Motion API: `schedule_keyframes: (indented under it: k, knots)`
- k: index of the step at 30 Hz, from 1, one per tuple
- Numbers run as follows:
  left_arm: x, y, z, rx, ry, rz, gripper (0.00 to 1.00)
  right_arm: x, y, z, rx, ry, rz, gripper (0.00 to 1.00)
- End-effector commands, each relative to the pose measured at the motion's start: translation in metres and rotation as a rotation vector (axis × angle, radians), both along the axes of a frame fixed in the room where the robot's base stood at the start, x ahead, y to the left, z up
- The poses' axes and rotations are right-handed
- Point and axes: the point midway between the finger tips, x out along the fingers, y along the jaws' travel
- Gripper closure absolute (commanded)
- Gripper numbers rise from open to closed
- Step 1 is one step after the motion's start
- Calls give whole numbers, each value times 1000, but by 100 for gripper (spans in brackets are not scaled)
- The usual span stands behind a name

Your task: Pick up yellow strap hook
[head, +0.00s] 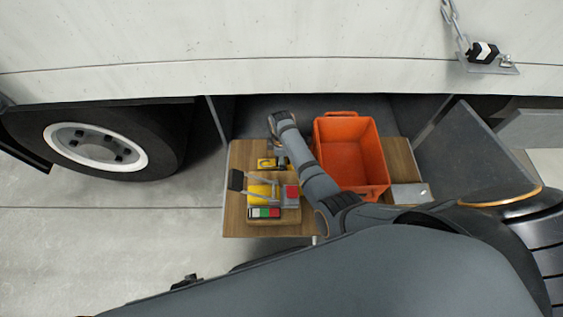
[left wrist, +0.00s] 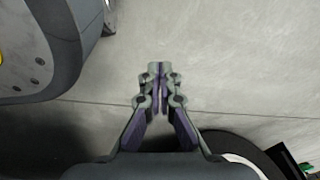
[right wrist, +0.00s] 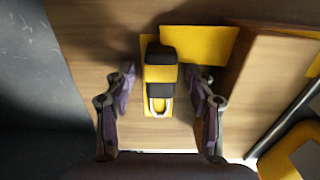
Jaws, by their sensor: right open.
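The yellow strap hook (right wrist: 160,72), a yellow and black piece with a pale metal loop at its near end, lies on the wooden board in the right wrist view. My right gripper (right wrist: 159,88) is open, one finger on each side of the hook, with a visible gap on both sides. In the head view a yellow and black piece (head: 266,163), likely the hook, shows beside my right arm, whose wrist hides part of that area. My left gripper (left wrist: 158,72) has its fingers together and holds nothing, above bare floor.
An orange crate (head: 377,184) stands on the wooden board (head: 238,222) right of my right arm. A raised block with a yellow ratchet-like tool (head: 259,192) and a red, white and green piece (head: 264,212) lies near the hook. A truck wheel (head: 95,145) is at left.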

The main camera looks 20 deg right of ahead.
Motion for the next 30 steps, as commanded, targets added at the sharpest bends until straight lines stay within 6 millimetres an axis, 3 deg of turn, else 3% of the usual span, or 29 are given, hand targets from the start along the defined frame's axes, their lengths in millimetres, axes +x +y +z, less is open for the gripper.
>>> schedule_keyframes:
  k: [2, 14, 26, 30]
  knots:
    - [0, 0, 0, 0, 0, 0, 100, 0, 0, 1, 0, 0, 0, 45]
    - [0, 0, 0, 0, 0, 0, 100, 0, 0, 1, 0, 0, 0, 100]
    - [0, 0, 4, 0, -4, -1, 100, 0, 0, 6, 0, 0, 0, 100]
    - [-27, 1, 1, 0, 17, 1, 100, 1, 0, 19, 0, -1, 0, 100]
